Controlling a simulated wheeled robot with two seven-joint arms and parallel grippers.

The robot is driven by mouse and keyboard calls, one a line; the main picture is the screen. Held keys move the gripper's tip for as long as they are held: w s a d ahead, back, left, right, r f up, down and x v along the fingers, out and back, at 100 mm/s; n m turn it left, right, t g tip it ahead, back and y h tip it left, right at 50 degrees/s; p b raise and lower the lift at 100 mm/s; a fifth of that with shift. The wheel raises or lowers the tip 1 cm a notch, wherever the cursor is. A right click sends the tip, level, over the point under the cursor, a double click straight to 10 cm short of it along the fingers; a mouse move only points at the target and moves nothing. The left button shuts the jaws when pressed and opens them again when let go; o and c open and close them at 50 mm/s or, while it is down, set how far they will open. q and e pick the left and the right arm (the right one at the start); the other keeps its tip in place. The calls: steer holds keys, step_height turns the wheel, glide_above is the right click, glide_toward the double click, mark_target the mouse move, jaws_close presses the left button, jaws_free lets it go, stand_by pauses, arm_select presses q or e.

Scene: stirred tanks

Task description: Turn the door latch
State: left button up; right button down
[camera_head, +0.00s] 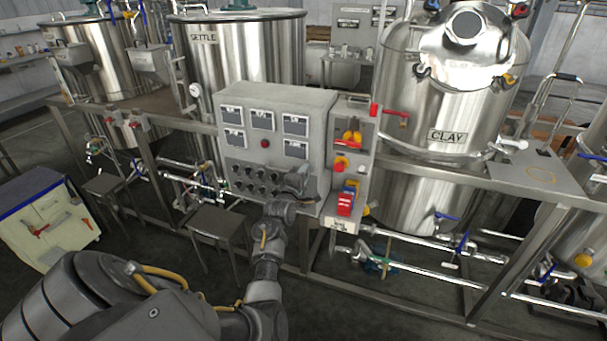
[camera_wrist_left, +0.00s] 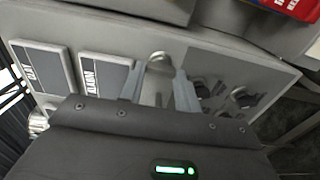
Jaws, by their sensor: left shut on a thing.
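The grey control cabinet (camera_head: 278,97) stands in the middle of the head view, its front carrying labelled displays and rows of black knobs. My left gripper (camera_head: 302,182) is at the lower right of this front. In the left wrist view, my left gripper (camera_wrist_left: 160,76) has its two fingers on either side of a small round silver piece, the door latch (camera_wrist_left: 159,60), and is shut on it. The latch is hidden behind the gripper in the head view. My right gripper is not in view.
A box with red and yellow switches (camera_head: 352,135) adjoins the cabinet on the right. Steel tanks, one marked SETTLE (camera_head: 235,60) and one marked CLAY (camera_head: 440,110), stand behind. Pipes and frame rails run below. A pale cart (camera_head: 50,225) stands at left.

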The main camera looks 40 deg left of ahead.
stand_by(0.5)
arm_select(q)
steer(key=o, duration=1)
steer(key=b+v, duration=0.2)
steer(key=v, duration=0.9)
steer(key=shift+w, duration=0.1)
